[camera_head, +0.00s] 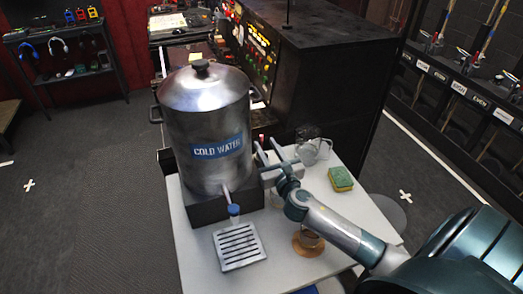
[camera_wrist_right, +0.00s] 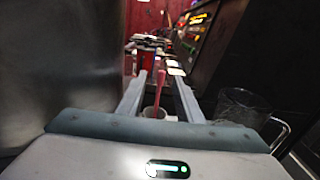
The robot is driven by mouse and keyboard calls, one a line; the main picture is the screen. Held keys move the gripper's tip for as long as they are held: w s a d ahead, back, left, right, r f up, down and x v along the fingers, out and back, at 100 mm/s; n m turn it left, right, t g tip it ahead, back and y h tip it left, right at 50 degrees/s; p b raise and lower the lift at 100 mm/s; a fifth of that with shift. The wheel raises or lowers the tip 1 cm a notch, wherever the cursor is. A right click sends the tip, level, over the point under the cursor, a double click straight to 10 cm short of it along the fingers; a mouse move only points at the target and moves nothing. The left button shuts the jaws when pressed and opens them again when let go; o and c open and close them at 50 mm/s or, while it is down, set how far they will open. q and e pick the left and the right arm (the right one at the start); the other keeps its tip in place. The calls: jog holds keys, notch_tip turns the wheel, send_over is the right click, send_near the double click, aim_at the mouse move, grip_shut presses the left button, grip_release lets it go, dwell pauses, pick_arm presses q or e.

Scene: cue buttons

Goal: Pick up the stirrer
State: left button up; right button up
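The stirrer (camera_wrist_right: 161,88) is a thin red stick. It stands nearly upright in a small container (camera_wrist_right: 155,112), and in the right wrist view it shows between the fingers of my right gripper (camera_wrist_right: 158,78). Only a small red tip of the stirrer (camera_head: 262,138) shows in the head view, just beyond the fingers. My right gripper (camera_head: 268,148) is open, with its fingers apart, beside the metal urn. I cannot tell whether the fingers touch the stirrer. The container is mostly hidden in the head view. My left gripper is not in view.
A large metal urn (camera_head: 203,120) labelled COLD WATER stands left of my right gripper. A glass jug (camera_head: 318,150) and a green-yellow sponge (camera_head: 341,179) are to its right.

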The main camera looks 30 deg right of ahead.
aim_at(262, 138)
jog(key=shift+w, duration=0.3)
jog(key=shift+w+d, duration=0.1)
jog(key=shift+p+x, duration=0.85)
jog(key=shift+x, duration=1.15)
jog(key=shift+w+d+f, duration=0.2)
jog(key=shift+w, duration=0.3)
grip_shut()
